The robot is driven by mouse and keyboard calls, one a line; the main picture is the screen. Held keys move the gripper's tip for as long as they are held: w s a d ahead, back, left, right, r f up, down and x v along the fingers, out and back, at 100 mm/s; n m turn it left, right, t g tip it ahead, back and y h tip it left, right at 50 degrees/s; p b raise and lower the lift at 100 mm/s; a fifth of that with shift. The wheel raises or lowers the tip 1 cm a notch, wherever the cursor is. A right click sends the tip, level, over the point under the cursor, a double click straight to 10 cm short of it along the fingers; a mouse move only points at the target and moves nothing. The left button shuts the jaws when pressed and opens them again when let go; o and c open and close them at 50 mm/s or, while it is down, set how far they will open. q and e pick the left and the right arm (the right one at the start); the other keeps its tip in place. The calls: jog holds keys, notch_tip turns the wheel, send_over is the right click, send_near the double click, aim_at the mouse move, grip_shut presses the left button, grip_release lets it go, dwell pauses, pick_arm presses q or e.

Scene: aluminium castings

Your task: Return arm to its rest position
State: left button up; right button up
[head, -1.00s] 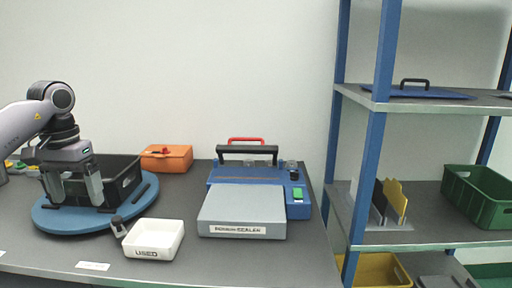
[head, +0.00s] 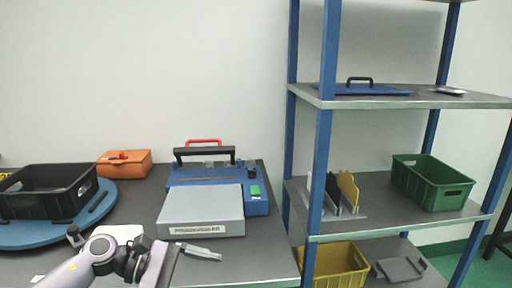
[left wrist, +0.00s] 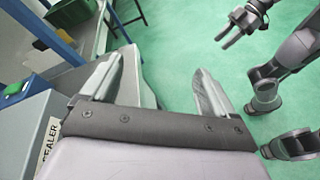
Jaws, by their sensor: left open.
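My left arm comes in at the bottom left of the head view, and its gripper (head: 193,258) is low at the table's front edge, in front of the blue-grey sealer (head: 202,209). Its fingers are apart with nothing between them. In the left wrist view the left gripper (left wrist: 155,84) is also open and empty, with the table edge and green floor beyond. My right gripper (left wrist: 236,29) shows at the top right of that view, over the floor, with its fingers apart and empty. The right arm is not in the head view.
A black crate (head: 50,217) sits on a blue round turntable (head: 98,207) at the left. The white tray (head: 122,232) is partly hidden behind my left arm. An orange box (head: 125,164) stands behind. A blue-post shelf (head: 312,190) with green and yellow bins stands to the right.

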pick_arm(q)
jog(key=s+a+f+m+t+y, duration=0.3)
jog(key=s+f+m+y, duration=0.1)
jog(key=s+f+m, duration=0.1)
jog(key=s+a+f+m+t+y+p, duration=0.1)
jog(key=s+a+f+m+t+y, duration=0.2)
jog(key=s+f, duration=0.4)
jog(key=s+a+f+m+t+y, duration=0.3)
jog(key=s+f+m+y, duration=0.2)
jog(key=f, duration=0.6)
jog(key=shift+s+a+m+t, duration=0.3)
jog(key=shift+s+m+t, duration=0.1)
jog(key=shift+s+m, duration=0.6)
jog(key=shift+f, duration=0.1)
